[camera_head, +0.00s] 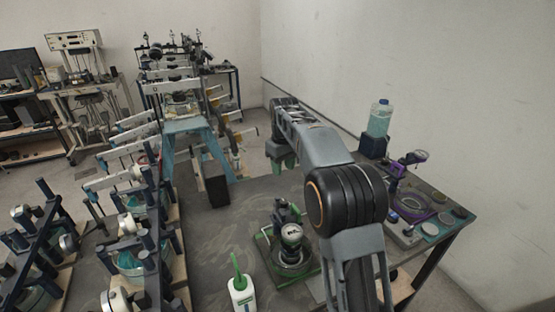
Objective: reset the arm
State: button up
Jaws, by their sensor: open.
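My arm rises from the lower right, bends at a large dark joint with an orange ring, and reaches away over the table (232,225). My gripper (284,163) hangs at the arm's far end, pointing down near the table's far side. It is small and partly hidden by my arm. Its jaws are open, and I see nothing held between them.
Lever frames (145,215) crowd the left. A green-based device (290,240) and a white bottle (241,294) stand at the front. A clear bottle (380,118) stands on a dark block at right, near a purple-ringed tray (420,205). The table's middle is mostly bare.

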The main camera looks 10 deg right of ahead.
jog(key=s+r+m+t, duration=0.3)
jog(key=s, duration=1.3)
jog(key=s+f+m, duration=0.1)
jog(key=s+f, duration=0.2)
jog(key=s, duration=0.3)
jog(key=s+f+m+t, duration=0.1)
jog(key=s+f, duration=0.2)
jog(key=s, duration=0.3)
jog(key=shift+d+f, duration=0.15)
jog(key=shift+f, duration=0.1)
